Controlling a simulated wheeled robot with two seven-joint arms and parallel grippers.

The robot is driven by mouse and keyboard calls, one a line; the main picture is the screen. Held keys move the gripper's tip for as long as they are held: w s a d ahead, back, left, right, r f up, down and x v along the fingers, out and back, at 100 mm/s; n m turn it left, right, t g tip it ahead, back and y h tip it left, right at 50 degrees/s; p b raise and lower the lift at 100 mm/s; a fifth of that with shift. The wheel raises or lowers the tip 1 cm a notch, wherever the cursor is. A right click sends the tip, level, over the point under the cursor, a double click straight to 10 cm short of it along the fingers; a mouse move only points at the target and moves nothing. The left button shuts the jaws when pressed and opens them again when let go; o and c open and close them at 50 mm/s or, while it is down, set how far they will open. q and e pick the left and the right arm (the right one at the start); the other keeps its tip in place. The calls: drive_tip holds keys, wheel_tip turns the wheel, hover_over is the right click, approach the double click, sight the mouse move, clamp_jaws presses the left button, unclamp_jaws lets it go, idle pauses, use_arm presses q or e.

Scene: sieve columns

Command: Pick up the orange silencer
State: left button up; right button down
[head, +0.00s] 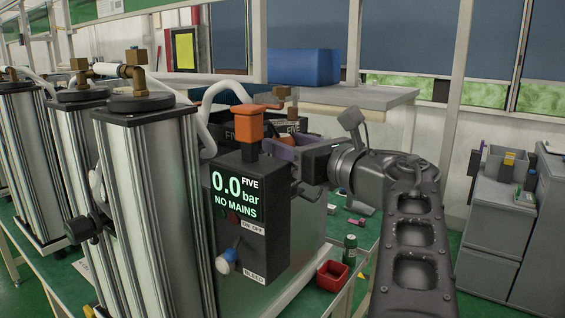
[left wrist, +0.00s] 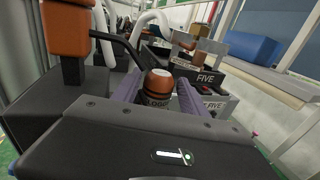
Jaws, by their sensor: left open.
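An orange block on a black neck (head: 249,124) stands on top of the dark box (head: 252,215) with the green display. It also shows at upper left in the left wrist view (left wrist: 68,28). My left gripper (head: 283,150) is behind and right of that box, with its purple fingers apart. In the left wrist view, an orange-topped piece with a dark, lettered lower part (left wrist: 157,86) shows between the open fingers (left wrist: 160,95). I cannot tell whether they touch it. The gripper's body hides its lower part, and I cannot make it out in the head view. My right gripper is not in view.
Tall metal columns (head: 152,205) with hoses stand on the left. Black bins labelled FIVE (left wrist: 203,76) lie beyond the gripper. A red tray (head: 332,274) and a green bottle (head: 349,249) are on the bench below. A blue box (head: 303,67) sits on the back shelf.

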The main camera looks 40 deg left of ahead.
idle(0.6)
use_arm(q)
clamp_jaws()
idle(0.3)
